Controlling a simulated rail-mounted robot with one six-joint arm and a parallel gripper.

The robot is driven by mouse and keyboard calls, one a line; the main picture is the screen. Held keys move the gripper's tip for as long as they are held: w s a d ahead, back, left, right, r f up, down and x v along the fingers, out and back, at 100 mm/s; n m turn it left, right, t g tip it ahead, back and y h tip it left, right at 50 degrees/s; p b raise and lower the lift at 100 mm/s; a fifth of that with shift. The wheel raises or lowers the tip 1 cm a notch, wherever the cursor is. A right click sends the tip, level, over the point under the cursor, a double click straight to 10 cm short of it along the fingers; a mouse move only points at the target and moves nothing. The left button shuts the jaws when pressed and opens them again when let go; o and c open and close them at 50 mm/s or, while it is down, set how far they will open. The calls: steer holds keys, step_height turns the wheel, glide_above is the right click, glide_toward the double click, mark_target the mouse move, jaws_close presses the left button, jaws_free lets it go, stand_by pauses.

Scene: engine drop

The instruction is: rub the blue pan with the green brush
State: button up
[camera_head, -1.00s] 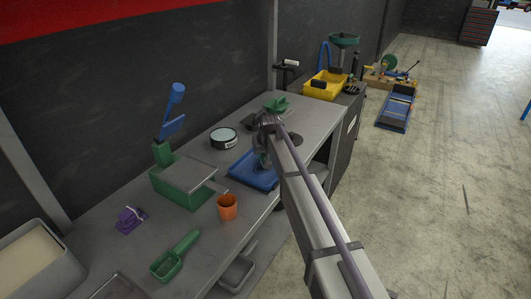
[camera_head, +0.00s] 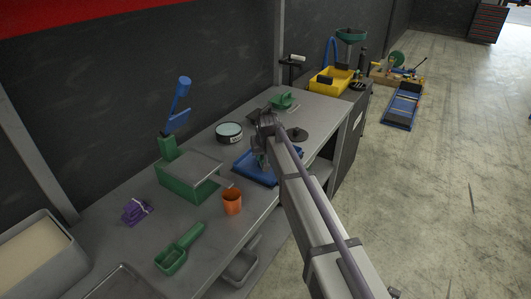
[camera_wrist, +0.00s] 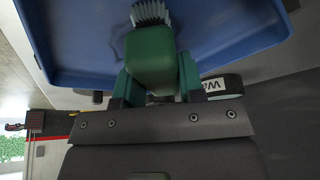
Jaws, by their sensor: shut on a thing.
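The blue pan (camera_head: 249,172) lies on the grey workbench, partly hidden by my arm. It fills the upper part of the wrist view (camera_wrist: 225,40). My gripper (camera_head: 262,158) is over the pan. In the wrist view, my gripper (camera_wrist: 157,88) is shut on the green brush (camera_wrist: 148,62). The brush's pale bristles (camera_wrist: 151,13) point toward the pan floor. I cannot tell whether they touch it. In the head view the brush is mostly hidden by my gripper.
An orange cup (camera_head: 232,202), a green box-like press (camera_head: 188,180), a green scoop (camera_head: 178,250) and a round tin (camera_head: 229,132) stand near the pan. A black disc (camera_head: 299,134) and a green-handled tool (camera_head: 283,100) lie farther back. Bare bench shows left of the cup.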

steer(key=shift+w+d, duration=0.4)
steer(key=shift+w, duration=0.35)
steer(key=shift+w+d, duration=0.4)
steer(key=shift+w, duration=0.35)
steer(key=shift+w+d, duration=0.4)
steer(key=shift+w, duration=0.35)
steer(key=shift+r, duration=0.1)
steer(key=shift+s+a, duration=0.4)
steer(key=shift+s, duration=0.4)
steer(key=shift+s+a, duration=0.45)
steer(key=shift+s, duration=0.3)
steer(key=shift+s+a, duration=0.4)
steer(key=shift+s, duration=0.35)
steer(key=shift+d, duration=0.1)
